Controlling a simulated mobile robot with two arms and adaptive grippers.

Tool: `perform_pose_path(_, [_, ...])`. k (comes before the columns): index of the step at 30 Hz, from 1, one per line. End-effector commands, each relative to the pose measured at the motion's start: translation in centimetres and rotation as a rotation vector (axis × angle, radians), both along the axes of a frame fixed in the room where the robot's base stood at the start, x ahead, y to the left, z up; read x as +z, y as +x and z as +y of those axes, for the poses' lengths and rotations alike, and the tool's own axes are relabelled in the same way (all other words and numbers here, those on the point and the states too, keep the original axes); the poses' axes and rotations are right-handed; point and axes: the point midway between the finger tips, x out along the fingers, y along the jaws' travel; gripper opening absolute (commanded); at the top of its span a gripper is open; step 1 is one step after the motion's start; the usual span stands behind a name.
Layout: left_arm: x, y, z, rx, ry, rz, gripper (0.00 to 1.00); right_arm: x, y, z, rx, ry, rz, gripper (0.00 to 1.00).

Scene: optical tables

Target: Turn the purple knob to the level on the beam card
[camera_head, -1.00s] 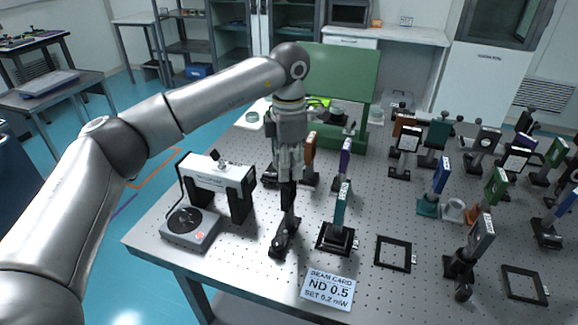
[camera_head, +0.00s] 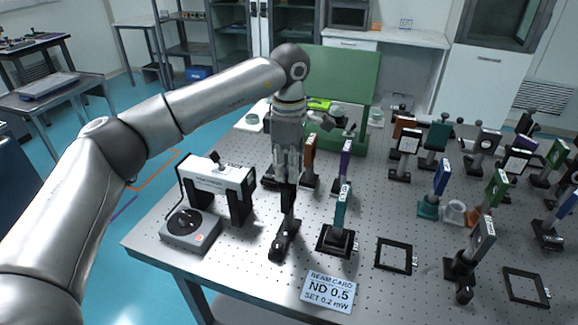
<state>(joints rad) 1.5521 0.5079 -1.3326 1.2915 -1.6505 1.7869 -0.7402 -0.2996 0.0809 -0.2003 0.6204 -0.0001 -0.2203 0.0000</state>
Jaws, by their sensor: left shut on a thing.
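The beam card (camera_head: 329,292) lies at the table's front edge and reads "ND 0.5, SET 0.2 mW". My left gripper (camera_head: 288,188) points down over the left middle of the table. It is shut on the upper end of a dark post-mounted part (camera_head: 285,243), whose long base stands on the table. I cannot make out a purple knob; the fingers hide the gripped spot. A purple-edged upright plate (camera_head: 346,158) stands right of the gripper. A grey box with a round dial (camera_head: 190,228) stands at the left, beside a white-topped bridge-like unit (camera_head: 217,177). My right gripper is not in view.
A teal plate on a black base (camera_head: 337,238) stands close right of the gripped part. Two flat black frames (camera_head: 394,256) (camera_head: 525,287) lie to the right. Several mounted optics crowd the right side. A green panel (camera_head: 345,75) stands behind.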

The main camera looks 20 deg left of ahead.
Motion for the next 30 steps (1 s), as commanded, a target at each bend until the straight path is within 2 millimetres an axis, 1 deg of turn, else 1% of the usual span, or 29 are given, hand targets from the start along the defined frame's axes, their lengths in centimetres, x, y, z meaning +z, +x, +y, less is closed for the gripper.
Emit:
perform_pose_path(7, [0.2,0.1,0.0,0.002,-0.002,-0.005,0.0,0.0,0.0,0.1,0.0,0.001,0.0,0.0])
perform_pose_path(8, [0.2,0.1,0.0,0.002,-0.002,-0.005,0.25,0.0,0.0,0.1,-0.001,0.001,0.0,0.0])
perform_pose_path(13, [0.1,0.1,0.0,0.002,-0.001,-0.003,0.47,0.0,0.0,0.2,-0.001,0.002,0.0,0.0])
perform_pose_path(23, [0.2,0.0,0.0,0.002,-0.001,-0.002,0.47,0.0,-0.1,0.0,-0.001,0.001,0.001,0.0])
perform_pose_path(26, [1.0,0.1,0.0,0.001,-0.001,-0.003,0.47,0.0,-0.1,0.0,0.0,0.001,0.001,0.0])
perform_pose_path(29, [2.7,0.1,0.0,0.002,-0.002,-0.006,0.47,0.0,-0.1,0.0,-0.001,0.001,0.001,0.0])
perform_pose_path(30, [3.5,0.1,0.0,0.002,-0.001,-0.006,0.47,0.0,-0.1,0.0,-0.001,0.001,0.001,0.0])
